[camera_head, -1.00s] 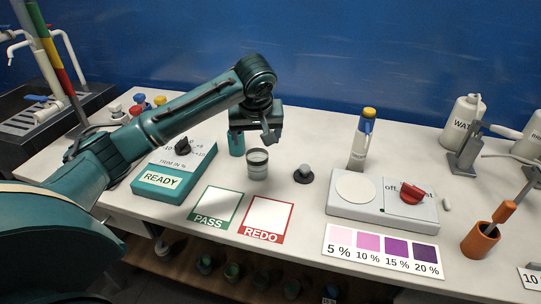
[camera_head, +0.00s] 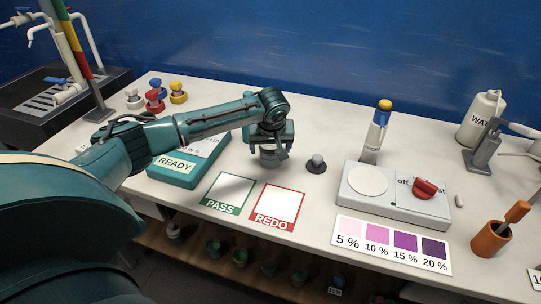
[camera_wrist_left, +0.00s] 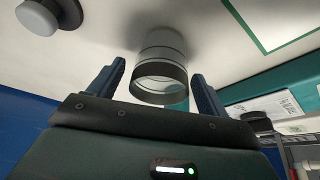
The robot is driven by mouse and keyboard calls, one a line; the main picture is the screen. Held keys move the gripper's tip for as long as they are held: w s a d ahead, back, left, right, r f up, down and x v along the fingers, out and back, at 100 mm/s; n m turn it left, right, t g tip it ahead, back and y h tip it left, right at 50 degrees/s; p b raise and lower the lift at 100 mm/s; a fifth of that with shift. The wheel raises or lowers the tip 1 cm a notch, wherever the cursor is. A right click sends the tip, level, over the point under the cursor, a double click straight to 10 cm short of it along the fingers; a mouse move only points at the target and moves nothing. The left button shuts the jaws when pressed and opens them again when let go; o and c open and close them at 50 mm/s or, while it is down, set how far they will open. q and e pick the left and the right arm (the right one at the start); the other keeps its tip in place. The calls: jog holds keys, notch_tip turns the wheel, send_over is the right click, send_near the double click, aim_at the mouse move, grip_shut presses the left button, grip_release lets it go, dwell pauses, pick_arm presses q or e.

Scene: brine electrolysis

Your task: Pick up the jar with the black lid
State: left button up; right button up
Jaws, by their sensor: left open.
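A short clear and grey jar (camera_head: 269,157) stands on the white bench, partly hidden by my left gripper (camera_head: 268,146). In the left wrist view the jar (camera_wrist_left: 161,62) is between the two open fingers, with a gap on each side. I cannot make out a black lid on it. A black disc with a grey knob (camera_head: 317,163) lies on the bench just right of the jar. It also shows at the top left of the left wrist view (camera_wrist_left: 50,14). My right gripper is not in view.
A teal READY box (camera_head: 178,178) is left of the jar. The PASS card (camera_head: 228,188) and REDO card (camera_head: 279,203) lie in front. A white device with a red knob (camera_head: 392,207) and a yellow-capped bottle (camera_head: 376,135) are to the right.

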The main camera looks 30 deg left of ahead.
pick_arm(q)
jog(key=shift+w+a+f, duration=0.1)
jog(key=shift+f, duration=0.3)
jog(key=c, duration=1.2)
